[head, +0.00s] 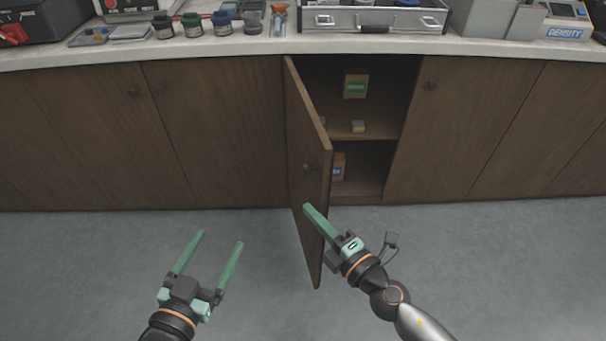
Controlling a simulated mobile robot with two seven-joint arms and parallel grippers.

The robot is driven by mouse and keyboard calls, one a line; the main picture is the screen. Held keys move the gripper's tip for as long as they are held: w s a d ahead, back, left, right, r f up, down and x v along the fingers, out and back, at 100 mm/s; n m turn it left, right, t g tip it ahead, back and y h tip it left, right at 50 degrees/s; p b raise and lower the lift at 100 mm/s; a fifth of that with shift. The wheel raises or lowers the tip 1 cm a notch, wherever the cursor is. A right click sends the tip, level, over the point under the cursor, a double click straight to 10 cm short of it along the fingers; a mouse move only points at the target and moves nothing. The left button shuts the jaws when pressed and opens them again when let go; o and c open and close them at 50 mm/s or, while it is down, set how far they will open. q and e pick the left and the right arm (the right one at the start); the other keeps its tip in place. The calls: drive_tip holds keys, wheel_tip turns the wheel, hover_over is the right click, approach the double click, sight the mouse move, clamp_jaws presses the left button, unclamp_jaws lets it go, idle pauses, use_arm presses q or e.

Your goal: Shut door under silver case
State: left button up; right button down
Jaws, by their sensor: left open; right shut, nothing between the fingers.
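The brown wooden cabinet door (307,150) stands wide open below the silver case (374,19), hinged on its left edge and swung out toward me. A small dark knob sits on its face. My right gripper (306,208) is shut and empty. Its fingertips are at the lower part of the door and overlap it in the picture; I cannot tell whether they touch it. My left gripper (220,238) is open and empty, over the floor to the left of the door.
The open cabinet (385,130) holds a box with a green label (356,86), a small yellow-grey item (358,126) and a lower box (338,167). Neighbouring doors are shut. Jars and instruments stand on the countertop (250,45). The grey floor (80,270) is clear.

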use_arm(q)
drive_tip(key=shift+w+r+m+t+h+b, duration=0.2)
drive_tip(key=shift+r+t, duration=0.2)
drive_tip(key=shift+r, duration=0.6)
drive_tip(key=shift+w+r+m+t+h+b, duration=0.15)
drive_tip(key=shift+r+t, duration=0.25)
drive_tip(key=shift+r, duration=0.55)
use_arm(e)
drive_tip(key=w+a, duration=0.1)
drive_tip(key=w, duration=0.8)
drive_tip(key=shift+w+a, duration=0.2)
drive_tip(key=shift+a, duration=0.15)
use_arm(q)
drive_tip(key=shift+s, duration=0.1)
use_arm(e)
drive_tip(key=shift+d+f, duration=0.1)
